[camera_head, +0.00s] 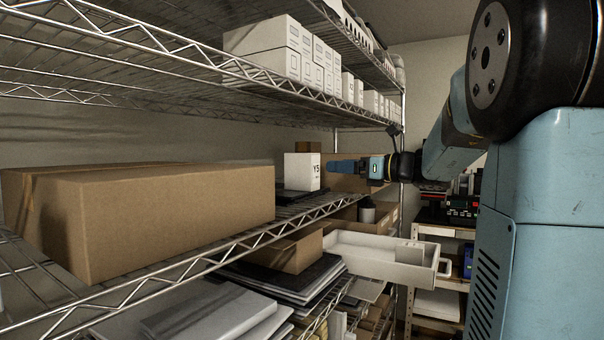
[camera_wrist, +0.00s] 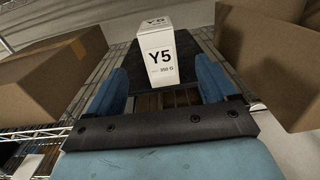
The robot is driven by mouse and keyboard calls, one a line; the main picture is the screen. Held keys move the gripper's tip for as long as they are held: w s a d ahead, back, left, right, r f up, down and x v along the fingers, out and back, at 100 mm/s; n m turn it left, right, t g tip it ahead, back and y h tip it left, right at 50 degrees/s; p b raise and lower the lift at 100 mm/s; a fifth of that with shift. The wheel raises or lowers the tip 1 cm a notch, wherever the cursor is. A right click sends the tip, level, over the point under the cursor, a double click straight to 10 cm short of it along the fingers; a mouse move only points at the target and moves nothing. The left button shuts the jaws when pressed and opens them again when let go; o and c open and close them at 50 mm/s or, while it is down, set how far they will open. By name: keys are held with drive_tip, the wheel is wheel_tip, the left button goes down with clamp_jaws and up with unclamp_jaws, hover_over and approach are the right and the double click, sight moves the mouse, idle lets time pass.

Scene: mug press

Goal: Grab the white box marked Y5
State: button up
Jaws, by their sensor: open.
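The white box marked Y5 (camera_head: 302,171) stands upright on the middle wire shelf in the head view. In the wrist view the Y5 box (camera_wrist: 161,57) stands on a dark flat item (camera_wrist: 127,76), with its label facing me. My gripper (camera_head: 334,167) reaches in from the right, close to the box's labelled side. In the wrist view my gripper (camera_wrist: 165,82) has its two blue fingers spread apart. The box is ahead, in line with the gap between the fingers. Nothing is held.
A large cardboard box (camera_head: 150,208) fills the left of the middle shelf (camera_head: 230,246). More cardboard boxes flank the path in the wrist view, left (camera_wrist: 50,75) and right (camera_wrist: 270,60). White boxes (camera_head: 270,48) line the shelf above. A white tray (camera_head: 380,256) juts out below.

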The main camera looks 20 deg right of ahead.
sight(315, 165)
drive_tip(key=x, duration=0.7)
drive_tip(key=shift+a+f, duration=0.15)
drive_tip(key=shift+a, duration=0.2)
drive_tip(key=shift+x, duration=2.6)
drive_tip(key=shift+d, duration=0.2)
drive_tip(key=c, duration=1.3)
